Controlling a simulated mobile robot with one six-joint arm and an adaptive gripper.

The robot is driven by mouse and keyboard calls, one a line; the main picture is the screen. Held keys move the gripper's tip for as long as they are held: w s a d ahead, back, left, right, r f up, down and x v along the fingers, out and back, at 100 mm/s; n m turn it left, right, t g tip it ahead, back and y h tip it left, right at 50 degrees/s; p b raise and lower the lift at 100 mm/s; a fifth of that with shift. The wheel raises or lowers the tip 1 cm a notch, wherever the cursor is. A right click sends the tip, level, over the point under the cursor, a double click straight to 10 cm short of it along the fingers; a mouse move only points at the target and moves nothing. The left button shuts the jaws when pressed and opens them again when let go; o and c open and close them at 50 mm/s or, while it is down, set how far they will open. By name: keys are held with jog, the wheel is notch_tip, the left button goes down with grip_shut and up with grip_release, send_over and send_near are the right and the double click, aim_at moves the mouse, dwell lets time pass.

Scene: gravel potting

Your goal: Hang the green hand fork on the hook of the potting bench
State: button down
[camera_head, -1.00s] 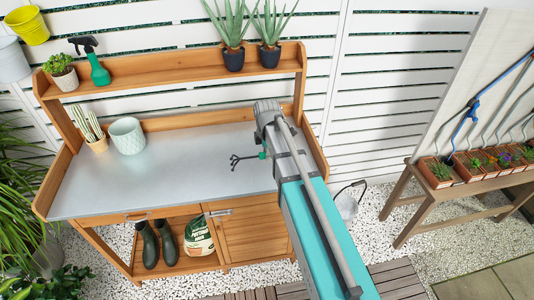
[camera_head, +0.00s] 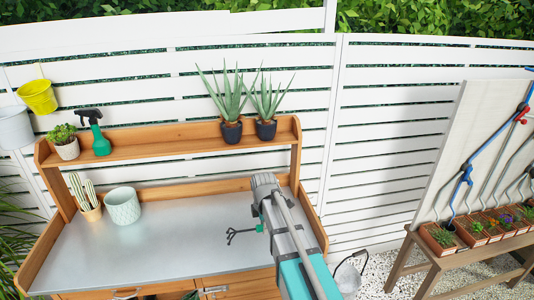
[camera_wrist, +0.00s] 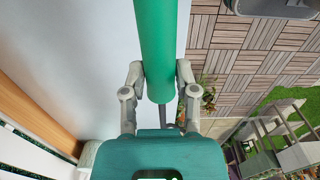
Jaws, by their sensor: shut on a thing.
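The green hand fork shows in the head view with its dark tines (camera_head: 240,235) pointing left and a bit of green handle beside my arm. In the wrist view its green handle (camera_wrist: 158,45) runs up between my two grey fingers. My gripper (camera_wrist: 159,85) is shut on that handle; in the head view my arm hides most of the gripper. The wooden potting bench (camera_head: 152,251) has a grey metal top, and the fork appears over its right part. I cannot make out the hook in either view.
A raised shelf (camera_head: 178,146) holds a small plant, a green spray bottle (camera_head: 97,134) and two aloes. A pale pot (camera_head: 122,206) and a cactus stand at the bench's left. A white slatted fence (camera_head: 385,125) is behind. A metal bucket (camera_head: 348,276) is at right.

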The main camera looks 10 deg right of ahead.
dwell(0.4)
jog(key=w+d+f+b, duration=0.1)
jog(key=w+f+b, duration=0.1)
jog(key=w, duration=0.2)
jog(key=w+d+f+b, duration=0.1)
jog(key=w+f+b, duration=0.2)
jog(key=w, duration=0.1)
jog(key=w+d+f+b, duration=0.1)
jog(key=w+f+b, duration=0.2)
jog(key=w, duration=0.1)
jog(key=shift+d+f, duration=0.15)
jog(key=shift+f, duration=0.1)
jog(key=shift+w+d+f+b, duration=0.1)
jog(key=shift+w+f+b, duration=0.25)
jog(key=shift+b, duration=0.15)
jog(key=shift+w+d+f+b, duration=0.1)
jog(key=shift+w+f+b, duration=0.3)
jog(key=shift+f+b, duration=1.35)
jog(key=shift+b, duration=0.1)
jog(key=shift+f, duration=0.2)
jog(key=shift+c, duration=1.9)
grip_release()
